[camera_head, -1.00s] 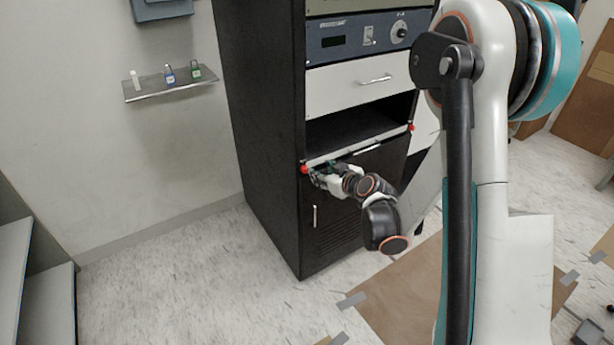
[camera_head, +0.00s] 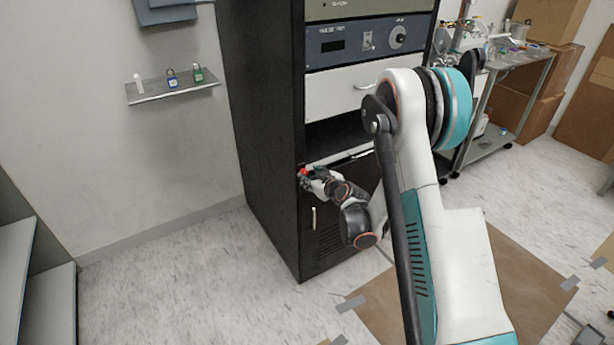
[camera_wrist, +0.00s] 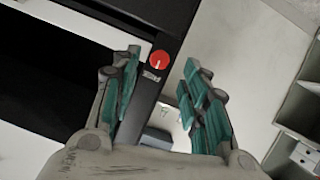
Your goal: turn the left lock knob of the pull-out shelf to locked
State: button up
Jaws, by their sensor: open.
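The left lock knob is a small red disc at the left end of the pull-out shelf (camera_head: 345,158), on the front of the black rack. It shows in the head view (camera_head: 303,171) and in the wrist view (camera_wrist: 160,60), with a short white mark running roughly up and down the picture. My gripper (camera_head: 308,180) is at the knob; in the wrist view its open fingers (camera_wrist: 161,68) stand on either side of the knob, with visible gaps. I cannot tell whether the fingertips reach its depth. The right end of the shelf is hidden behind my arm.
The black rack (camera_head: 258,130) holds a white drawer (camera_head: 335,92) and an instrument panel (camera_head: 345,45) above the shelf. A cart (camera_head: 515,75) stands at right. Floor left of the rack is clear.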

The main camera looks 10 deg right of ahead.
aim_at(305, 173)
jog(key=shift+b+x, duration=0.45)
jog(key=shift+x, duration=1.5)
jog(key=shift+c, duration=0.5)
grip_shut()
